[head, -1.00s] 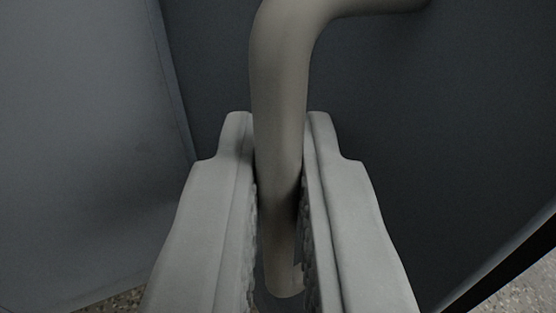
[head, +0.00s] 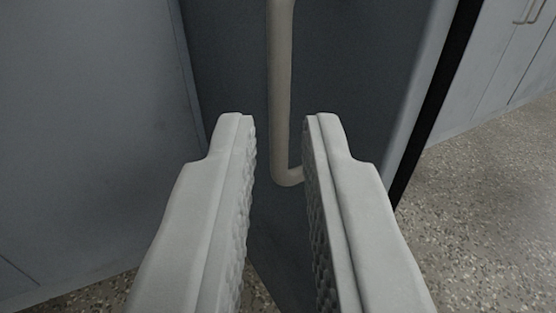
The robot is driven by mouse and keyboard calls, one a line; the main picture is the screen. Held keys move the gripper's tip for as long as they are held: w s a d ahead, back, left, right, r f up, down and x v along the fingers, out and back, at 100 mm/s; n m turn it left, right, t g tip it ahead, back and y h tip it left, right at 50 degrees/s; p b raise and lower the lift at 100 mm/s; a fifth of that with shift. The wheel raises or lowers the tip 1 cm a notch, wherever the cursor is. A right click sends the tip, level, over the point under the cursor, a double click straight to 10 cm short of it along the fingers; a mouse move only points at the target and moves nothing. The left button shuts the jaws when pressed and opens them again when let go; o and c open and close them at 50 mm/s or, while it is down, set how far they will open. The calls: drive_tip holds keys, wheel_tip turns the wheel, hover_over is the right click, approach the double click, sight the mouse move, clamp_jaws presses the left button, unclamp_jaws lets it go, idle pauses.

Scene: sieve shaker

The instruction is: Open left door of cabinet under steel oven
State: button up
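A dark blue-grey door panel (head: 370,70) fills the middle of the view. It stands at an angle to the paler panel on its left and appears swung out; I cannot confirm from this view that it is the left door under the oven. A beige bar handle (head: 282,90) runs down the door and bends into it at the lower end. My gripper (head: 279,118) is open, its two pale fingers spread apart. The handle shows in the gap between the fingertips, with clear space on either side. The steel oven is out of view.
A pale grey panel (head: 90,120) stands close on the left. Right of the door's pale edge and a black strip (head: 432,110), speckled floor (head: 490,200) lies open. Grey cabinets (head: 495,60) with handles stand farther back at the upper right.

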drive_tip(key=s, duration=1)
drive_tip(key=shift+s+d, duration=0.25)
drive_tip(key=shift+d, duration=0.1)
